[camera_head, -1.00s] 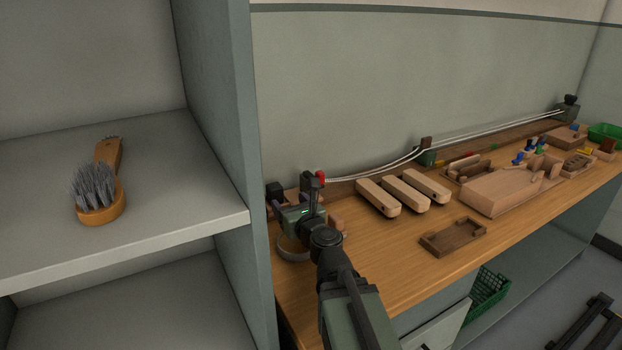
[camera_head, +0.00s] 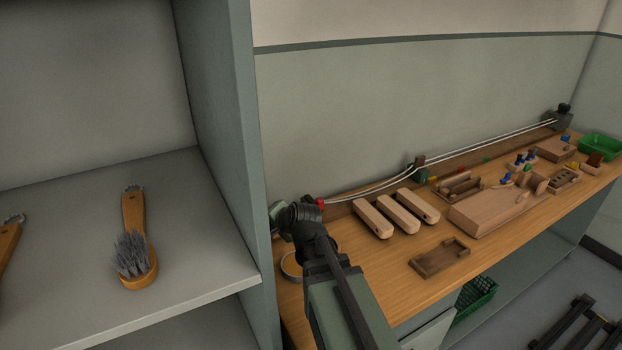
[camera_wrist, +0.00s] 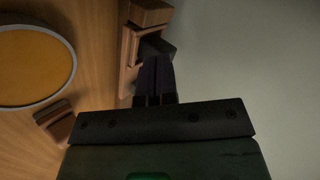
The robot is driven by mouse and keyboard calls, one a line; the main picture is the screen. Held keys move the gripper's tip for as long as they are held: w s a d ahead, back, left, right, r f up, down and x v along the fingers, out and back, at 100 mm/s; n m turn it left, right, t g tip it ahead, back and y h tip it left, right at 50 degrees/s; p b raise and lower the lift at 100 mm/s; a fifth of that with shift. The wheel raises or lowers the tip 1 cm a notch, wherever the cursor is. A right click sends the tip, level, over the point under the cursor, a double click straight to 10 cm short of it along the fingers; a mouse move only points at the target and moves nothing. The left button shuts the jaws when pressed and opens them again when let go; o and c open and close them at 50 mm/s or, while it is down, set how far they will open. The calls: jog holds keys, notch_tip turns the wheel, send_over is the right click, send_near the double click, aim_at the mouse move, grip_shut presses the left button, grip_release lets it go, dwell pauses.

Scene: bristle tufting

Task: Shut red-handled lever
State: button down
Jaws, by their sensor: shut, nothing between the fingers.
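The red handle (camera_head: 320,203) of the lever shows as a small red tip at the back of the bench, near its left end, just right of my wrist. The rest of the lever is hidden behind my arm. In the wrist view my gripper (camera_wrist: 156,68) has its two dark fingers together with nothing between them. Their tips are close to a dark block (camera_wrist: 157,48) in a wooden mount (camera_wrist: 130,46) by the wall; I cannot tell if they touch it. No red shows in the wrist view. In the head view my fingertips are hidden.
A round hoop (camera_head: 291,266) lies on the bench (camera_head: 395,275) by my arm. Several pale wooden brush blocks (camera_head: 398,213) and a dark tray (camera_head: 440,257) lie to the right. White strands (camera_head: 460,150) run along the wall. A shelf unit (camera_head: 225,130) stands close on the left.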

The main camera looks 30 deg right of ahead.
jog(key=s+d+r+n+g+h+p, duration=0.2)
jog(key=s+r+n+g+h+p, duration=0.1)
jog(key=r+n+g+h+p, duration=0.2)
notch_tip(320, 180, up, 4)
jog(key=n+h+p, duration=0.2)
jog(key=n+p, duration=0.2)
jog(key=n, duration=0.2)
jog(key=shift+d+r+g+p, duration=0.2)
jog(key=shift+r+g+p, duration=0.1)
jog(key=shift+p, duration=0.1)
jog(key=shift+f, duration=0.2)
jog(key=w+d+f+b, duration=0.3)
jog(key=d+f+b, duration=0.4)
jog(key=d+b, duration=0.1)
jog(key=shift+w+d+f, duration=0.35)
